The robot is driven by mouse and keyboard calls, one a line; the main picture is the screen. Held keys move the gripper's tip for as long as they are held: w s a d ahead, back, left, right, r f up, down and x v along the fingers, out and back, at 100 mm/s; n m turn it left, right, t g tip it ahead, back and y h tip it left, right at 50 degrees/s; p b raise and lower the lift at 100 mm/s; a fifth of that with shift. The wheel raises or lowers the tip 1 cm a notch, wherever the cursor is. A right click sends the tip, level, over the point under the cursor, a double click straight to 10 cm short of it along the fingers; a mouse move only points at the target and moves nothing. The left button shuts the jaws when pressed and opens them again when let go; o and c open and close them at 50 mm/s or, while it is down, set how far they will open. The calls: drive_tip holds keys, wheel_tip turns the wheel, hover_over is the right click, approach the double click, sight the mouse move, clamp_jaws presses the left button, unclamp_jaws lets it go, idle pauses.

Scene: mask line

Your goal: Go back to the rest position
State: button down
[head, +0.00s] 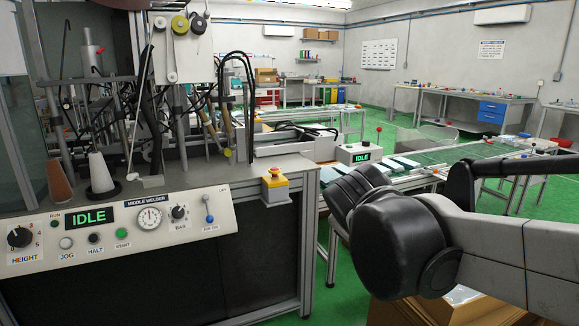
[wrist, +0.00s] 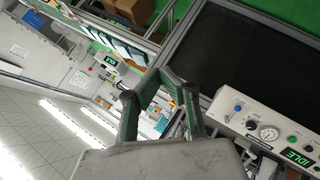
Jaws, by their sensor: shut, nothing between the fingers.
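My gripper (wrist: 158,80) shows in the wrist view, its two dark fingers bent inward with their tips together and nothing between them. It is in the air, with the machine behind it. In the head view my arm comes in from the right, and I cannot make out the gripper there. The middle welder's control panel (head: 120,228) reads IDLE at the lower left of the head view. The panel also shows at the right of the wrist view (wrist: 262,128).
A yellow-red emergency button (head: 274,184) sits on the machine's corner. A small IDLE box (head: 359,154) stands by a line of trays behind my arm. Cardboard boxes (head: 470,306) are below the arm. Green floor (head: 385,123) is open at the back.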

drive_tip(key=s+d+f+m+g+y, duration=0.1)
drive_tip(key=s+d+f+m, duration=0.35)
drive_tip(key=s, duration=0.55)
drive_tip(key=s+d+f+m+g+y, duration=0.1)
drive_tip(key=s+d+f+m+g, duration=0.3)
drive_tip(key=s, duration=0.6)
wheel_tip(320, 180, up, 13)
drive_tip(key=a+t+p, duration=0.1)
drive_tip(key=t+p, duration=0.1)
drive_tip(key=p, duration=1.2)
drive_tip(key=shift+a, duration=0.15)
drive_tip(key=shift+n, duration=0.25)
